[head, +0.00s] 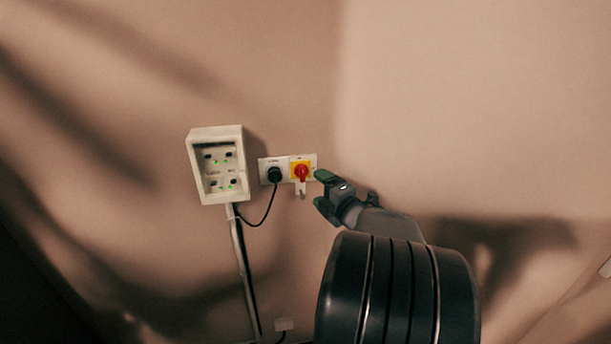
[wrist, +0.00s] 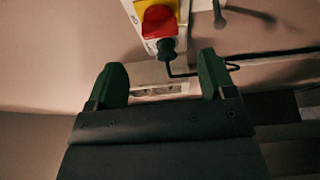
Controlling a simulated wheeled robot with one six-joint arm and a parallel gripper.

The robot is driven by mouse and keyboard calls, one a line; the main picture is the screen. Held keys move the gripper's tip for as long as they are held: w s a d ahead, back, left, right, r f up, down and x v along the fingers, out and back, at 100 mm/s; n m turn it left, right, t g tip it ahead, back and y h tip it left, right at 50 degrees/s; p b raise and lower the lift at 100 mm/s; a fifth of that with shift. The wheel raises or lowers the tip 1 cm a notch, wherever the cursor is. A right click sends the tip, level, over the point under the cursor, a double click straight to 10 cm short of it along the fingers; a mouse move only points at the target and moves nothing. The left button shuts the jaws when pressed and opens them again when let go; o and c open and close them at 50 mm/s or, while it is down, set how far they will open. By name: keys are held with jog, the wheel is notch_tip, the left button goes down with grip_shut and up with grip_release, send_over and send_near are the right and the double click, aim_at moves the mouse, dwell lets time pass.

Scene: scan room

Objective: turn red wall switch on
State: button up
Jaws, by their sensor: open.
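The red wall switch (head: 301,172) is a red rotary knob on a yellow plate, mounted on a white wall panel (head: 312,160). In the head view my gripper (head: 322,192) is just right of and slightly below the switch. In the wrist view the red knob (wrist: 158,22) is at the top centre, beyond and above the fingertips. My gripper (wrist: 162,75) is open, with its two green fingers apart and nothing between them. The gripper is apart from the knob in the wrist view. The knob's exact turned position is hard to tell.
A black plug (head: 274,174) with a hanging cable sits left of the switch. A white box (head: 218,166) with green lights is further left, with conduit below it. The wall right of the switch is bare.

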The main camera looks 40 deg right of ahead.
aim_at(304, 176)
jog(key=w, duration=0.5)
jog(key=w+p, duration=0.1)
jog(key=w, duration=0.1)
jog(key=shift+w+d, duration=0.25)
jog(key=shift+w, duration=0.05)
jog(key=c, duration=0.9)
jog(key=shift+c, duration=0.2)
